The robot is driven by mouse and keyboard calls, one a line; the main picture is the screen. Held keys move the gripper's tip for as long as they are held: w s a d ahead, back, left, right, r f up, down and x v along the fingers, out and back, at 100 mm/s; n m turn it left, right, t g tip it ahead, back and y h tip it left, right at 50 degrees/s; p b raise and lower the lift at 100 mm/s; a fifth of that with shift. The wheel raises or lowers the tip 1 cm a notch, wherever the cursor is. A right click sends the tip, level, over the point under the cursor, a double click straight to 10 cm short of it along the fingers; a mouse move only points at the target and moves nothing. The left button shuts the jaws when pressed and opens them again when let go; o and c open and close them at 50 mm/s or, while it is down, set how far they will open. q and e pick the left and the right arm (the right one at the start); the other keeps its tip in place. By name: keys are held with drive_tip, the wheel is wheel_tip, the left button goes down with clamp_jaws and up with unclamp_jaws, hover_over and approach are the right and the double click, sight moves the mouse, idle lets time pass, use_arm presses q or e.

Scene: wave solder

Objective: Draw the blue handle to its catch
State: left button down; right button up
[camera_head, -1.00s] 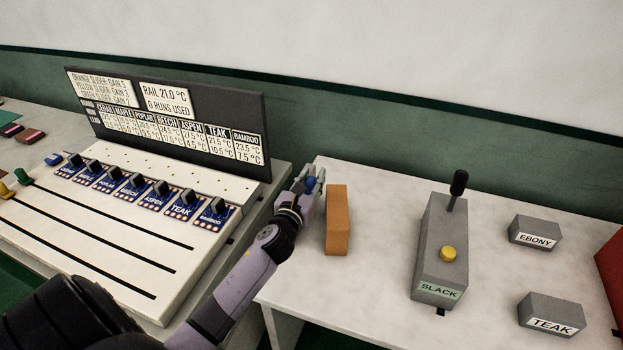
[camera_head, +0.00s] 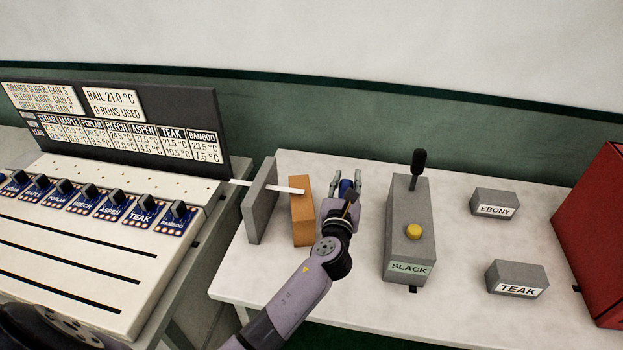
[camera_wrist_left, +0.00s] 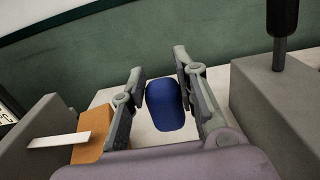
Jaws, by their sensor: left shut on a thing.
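The blue handle (camera_head: 346,187) is between the fingers of my left gripper (camera_head: 346,184), which is shut on it. In the left wrist view the handle (camera_wrist_left: 165,106) shows as a rounded blue knob between both fingers. The gripper is right of an orange block (camera_head: 302,212) and left of the grey SLACK box. A white bar (camera_head: 285,188) runs from the console past a grey upright plate (camera_head: 262,201) and ends over the orange block. How the bar joins the handle is hidden. I cannot tell which part is the catch. My right gripper is not in view.
The SLACK box (camera_head: 410,240) has a black lever (camera_head: 418,165) and a yellow button (camera_head: 413,231). EBONY (camera_head: 495,203) and TEAK (camera_head: 517,279) blocks and a red box (camera_head: 598,235) stand further right. The console (camera_head: 70,235) is at left.

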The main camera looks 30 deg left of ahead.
use_arm(q)
drive_tip(key=w+d, duration=0.1)
drive_tip(key=d, duration=0.6)
drive_tip(key=shift+w+d+b, duration=0.15)
drive_tip(key=shift+w+b, duration=0.15)
drive_tip(key=shift+b, duration=0.15)
drive_tip(key=shift+d, duration=0.15)
drive_tip(key=c, duration=1.7)
unclamp_jaws()
drive_tip(key=o, duration=0.5)
drive_tip(key=shift+w+d, duration=0.15)
drive_tip(key=shift+d, duration=0.1)
drive_tip(key=shift+a, duration=0.15)
drive_tip(key=v, duration=1.2)
drive_tip(key=shift+f, duration=0.1)
drive_tip(key=shift+f, duration=0.1)
